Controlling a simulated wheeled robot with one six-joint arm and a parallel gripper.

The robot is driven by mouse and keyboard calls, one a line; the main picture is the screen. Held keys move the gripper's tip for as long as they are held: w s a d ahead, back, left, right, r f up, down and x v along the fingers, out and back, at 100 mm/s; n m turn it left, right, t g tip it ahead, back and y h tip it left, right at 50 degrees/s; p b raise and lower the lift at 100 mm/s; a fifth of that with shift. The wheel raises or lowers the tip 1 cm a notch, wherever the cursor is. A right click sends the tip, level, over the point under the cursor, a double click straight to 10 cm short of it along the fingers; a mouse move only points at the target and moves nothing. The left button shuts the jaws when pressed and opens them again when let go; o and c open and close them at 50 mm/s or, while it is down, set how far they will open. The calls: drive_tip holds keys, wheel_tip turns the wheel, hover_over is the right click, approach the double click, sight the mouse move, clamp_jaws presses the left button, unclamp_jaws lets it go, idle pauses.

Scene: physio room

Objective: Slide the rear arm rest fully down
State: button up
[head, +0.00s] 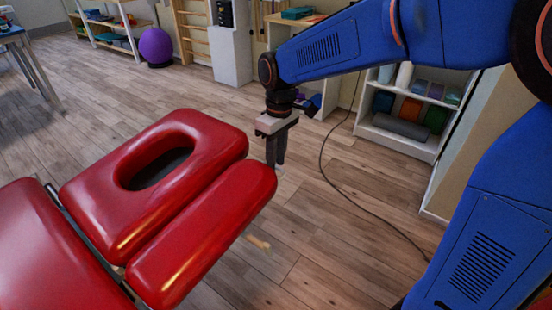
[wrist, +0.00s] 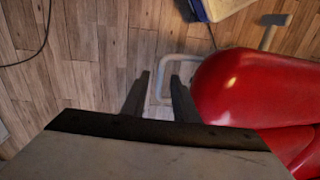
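In the head view, a red padded table end has a head section (head: 95,195) with an oval face hole. A long narrow red pad (head: 205,235) lies alongside it and looks like an arm rest; I cannot tell whether it is the rear one. My gripper (head: 276,163) points down just beyond the far right end of this pad. In the wrist view, my gripper (wrist: 160,90) has its two fingers apart with nothing held between them. A rounded red pad (wrist: 245,90) is right of the fingers, and a pale tube frame (wrist: 163,68) shows behind them.
The wooden floor (head: 320,245) is open to the right of the table, with a dark cable (head: 322,160) across it. A white shelf (head: 395,140) with rolls stands behind my arm. A purple ball (head: 156,46) is at the back left.

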clamp_jaws()
idle(1.4)
